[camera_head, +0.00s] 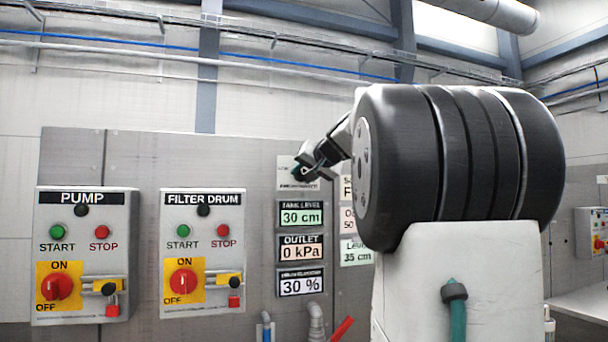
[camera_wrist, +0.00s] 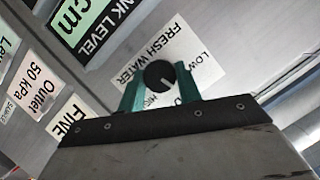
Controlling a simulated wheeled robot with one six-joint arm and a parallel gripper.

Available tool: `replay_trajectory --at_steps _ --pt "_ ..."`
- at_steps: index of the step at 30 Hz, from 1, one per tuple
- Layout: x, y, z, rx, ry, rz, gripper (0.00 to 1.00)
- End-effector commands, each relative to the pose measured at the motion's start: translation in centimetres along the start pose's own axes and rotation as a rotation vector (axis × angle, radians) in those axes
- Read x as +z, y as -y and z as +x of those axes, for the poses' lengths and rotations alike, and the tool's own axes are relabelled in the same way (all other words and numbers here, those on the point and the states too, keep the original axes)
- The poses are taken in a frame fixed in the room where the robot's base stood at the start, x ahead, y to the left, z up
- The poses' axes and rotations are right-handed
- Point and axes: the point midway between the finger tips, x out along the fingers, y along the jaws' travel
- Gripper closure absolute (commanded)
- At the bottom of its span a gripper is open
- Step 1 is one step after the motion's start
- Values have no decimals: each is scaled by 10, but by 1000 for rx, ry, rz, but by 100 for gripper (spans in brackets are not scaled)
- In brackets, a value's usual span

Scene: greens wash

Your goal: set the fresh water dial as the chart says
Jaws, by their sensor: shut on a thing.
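The fresh water dial (camera_wrist: 158,74) is a round black knob with a short white pointer line. It sits on a white plate (camera_wrist: 196,66) reading FRESH WATER, with LOW at one side and a partly covered word at the other. In the wrist view the pointer line slants toward the bottom of the picture. My gripper (camera_wrist: 159,80) has its teal fingers on both sides of the knob, shut on it. The chart (camera_head: 356,252) is partly behind my arm; "Level 35 cm" shows there. The wrist view shows "FINE" and "Outlet 50 kPa" (camera_wrist: 27,88).
Displays below the dial read tank level 30 cm (camera_head: 301,215), outlet 0 kPa (camera_head: 301,249) and 30 % (camera_head: 301,283). Pump (camera_head: 83,217) and filter drum (camera_head: 203,224) boxes with red switches stand at left. Pipes and a red handle (camera_head: 342,328) lie below.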

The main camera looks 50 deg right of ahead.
Motion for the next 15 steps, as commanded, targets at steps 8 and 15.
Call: replay_trajectory --at_steps 8,15 --pt "1 -3 1 -99 2 245 89" --pt "2 -4 1 -187 3 455 89"
